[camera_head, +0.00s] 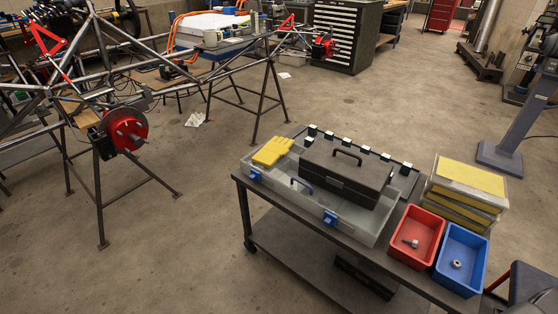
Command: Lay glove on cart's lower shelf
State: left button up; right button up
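A yellow glove (272,151) lies on the left end of a clear lidded case (345,222), on the cart's top (385,262). The cart's lower shelf (295,262) shows below, partly hidden by the top. A dark box-like object (366,276) sits on the right part of that shelf; the left part that shows is bare. Neither of my grippers can be made out in the head view.
A black toolbox (345,178) stands on the clear case. A red bin (416,237), a blue bin (461,259) and stacked clear boxes with yellow contents (466,181) fill the cart's right end. A tube chassis (105,75) stands at the left. Floor left of the cart is clear.

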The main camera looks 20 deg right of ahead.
aim_at(291, 238)
jog(key=z, duration=0.75)
